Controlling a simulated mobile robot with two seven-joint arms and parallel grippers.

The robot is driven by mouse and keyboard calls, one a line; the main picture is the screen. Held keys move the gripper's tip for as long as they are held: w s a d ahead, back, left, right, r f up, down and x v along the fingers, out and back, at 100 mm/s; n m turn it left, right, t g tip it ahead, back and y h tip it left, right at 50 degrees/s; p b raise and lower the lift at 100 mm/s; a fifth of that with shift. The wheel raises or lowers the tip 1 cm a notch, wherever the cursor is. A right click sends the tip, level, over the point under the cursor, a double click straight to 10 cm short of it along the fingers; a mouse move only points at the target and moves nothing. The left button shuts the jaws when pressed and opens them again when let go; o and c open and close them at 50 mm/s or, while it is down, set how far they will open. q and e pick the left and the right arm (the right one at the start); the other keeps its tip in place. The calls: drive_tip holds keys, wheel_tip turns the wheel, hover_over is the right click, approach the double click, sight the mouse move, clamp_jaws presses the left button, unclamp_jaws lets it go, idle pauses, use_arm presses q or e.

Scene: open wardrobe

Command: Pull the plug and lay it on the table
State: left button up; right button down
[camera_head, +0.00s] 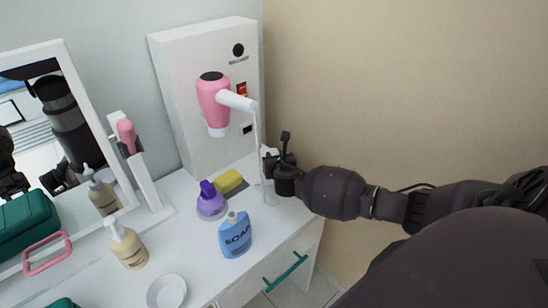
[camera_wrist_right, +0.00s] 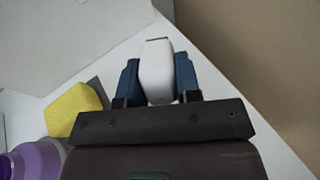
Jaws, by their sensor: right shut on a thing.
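My right gripper (camera_head: 272,160) is shut on the white plug (camera_wrist_right: 156,72). In the right wrist view the plug sits between the two dark blue fingers (camera_wrist_right: 156,82). In the head view only a small white part of the plug (camera_head: 268,151) shows beside the fingers. The gripper is over the right rear corner of the white table (camera_head: 185,233), in front of the white wall box. I cannot tell whether the plug touches the tabletop. My left gripper is not in view.
A yellow sponge (camera_head: 229,182), purple bottle (camera_head: 210,203) and blue soap bottle (camera_head: 235,236) stand nearby. The table's middle has free room.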

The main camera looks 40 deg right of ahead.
wheel_tip(320, 180, down, 2)
drive_tip(key=shift+f+b, duration=0.1)
drive_tip(key=shift+b, duration=0.5)
wheel_tip(320, 180, down, 2)
drive_tip(key=shift+b, duration=0.9)
drive_tip(key=shift+f+b, duration=0.6)
drive_tip(key=shift+f, duration=0.05)
drive_tip(key=shift+r, duration=0.1)
drive_tip(key=c, duration=0.9)
unclamp_jaws()
drive_tip(key=o, duration=0.5)
